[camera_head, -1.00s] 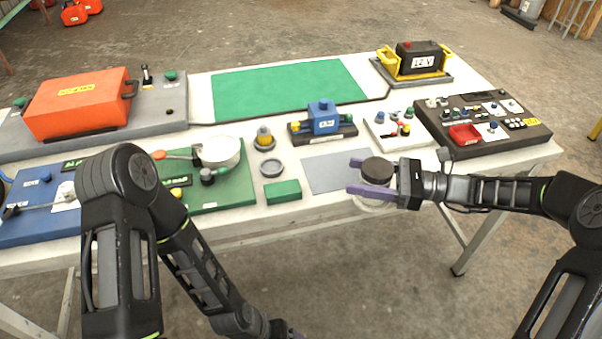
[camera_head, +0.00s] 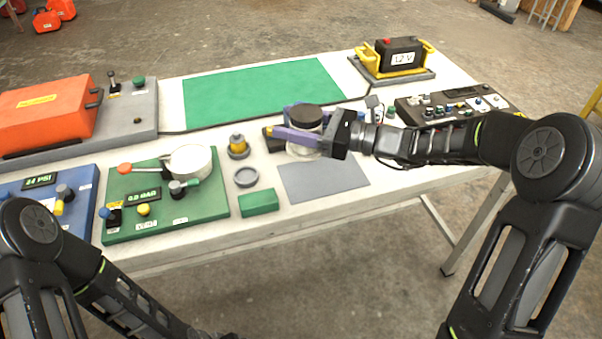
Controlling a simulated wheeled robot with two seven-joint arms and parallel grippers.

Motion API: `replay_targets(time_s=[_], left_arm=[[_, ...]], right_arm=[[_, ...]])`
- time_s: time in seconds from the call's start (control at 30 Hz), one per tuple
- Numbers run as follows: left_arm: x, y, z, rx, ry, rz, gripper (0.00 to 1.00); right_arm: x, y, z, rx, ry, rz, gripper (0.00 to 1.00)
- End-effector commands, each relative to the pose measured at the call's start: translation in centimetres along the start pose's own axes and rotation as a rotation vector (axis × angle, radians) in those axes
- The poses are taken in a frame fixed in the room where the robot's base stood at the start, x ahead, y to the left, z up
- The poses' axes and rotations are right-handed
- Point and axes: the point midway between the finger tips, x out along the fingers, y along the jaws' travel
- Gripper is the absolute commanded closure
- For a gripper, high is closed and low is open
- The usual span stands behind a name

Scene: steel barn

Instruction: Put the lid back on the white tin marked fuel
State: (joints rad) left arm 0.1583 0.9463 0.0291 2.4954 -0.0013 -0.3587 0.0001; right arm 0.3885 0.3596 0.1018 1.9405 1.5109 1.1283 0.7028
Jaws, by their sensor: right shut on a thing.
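My right gripper (camera_head: 290,125) has purple fingers and is shut around a round thing with a dark brown-black disc-like top (camera_head: 306,116) and a pale white part (camera_head: 302,150) below. I cannot tell whether this is the tin with its lid or another pairing; no fuel marking is legible. It is over the back left of the grey mat (camera_head: 335,182), and its height above the table is unclear. A small grey round dish-like piece (camera_head: 246,177) lies to its left on the table. My left gripper is out of the picture.
A blue block on a dark base is mostly hidden behind the right gripper. A yellow-topped part (camera_head: 237,145) and a green block (camera_head: 258,202) stand left of the mat. The green panel (camera_head: 215,207) has a white round part (camera_head: 190,161). The green mat (camera_head: 255,92) is clear.

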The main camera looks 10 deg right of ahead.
Motion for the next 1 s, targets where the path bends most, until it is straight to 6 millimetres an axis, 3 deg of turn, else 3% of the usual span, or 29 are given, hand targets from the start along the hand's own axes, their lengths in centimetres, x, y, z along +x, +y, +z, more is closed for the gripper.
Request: replay_targets(time_s=[0.37, 0.77, 1.0], left_arm=[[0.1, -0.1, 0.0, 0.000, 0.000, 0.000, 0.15], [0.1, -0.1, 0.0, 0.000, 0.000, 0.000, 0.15], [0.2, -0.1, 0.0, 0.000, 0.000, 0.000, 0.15]], right_arm=[[0.0, 0.0, -5.4, 0.003, -0.002, 0.001, 1.00], [0.0, 0.0, -6.1, 0.000, -0.002, 0.001, 1.00], [0.1, 0.0, -8.8, 0.003, -0.002, 0.002, 1.00]])
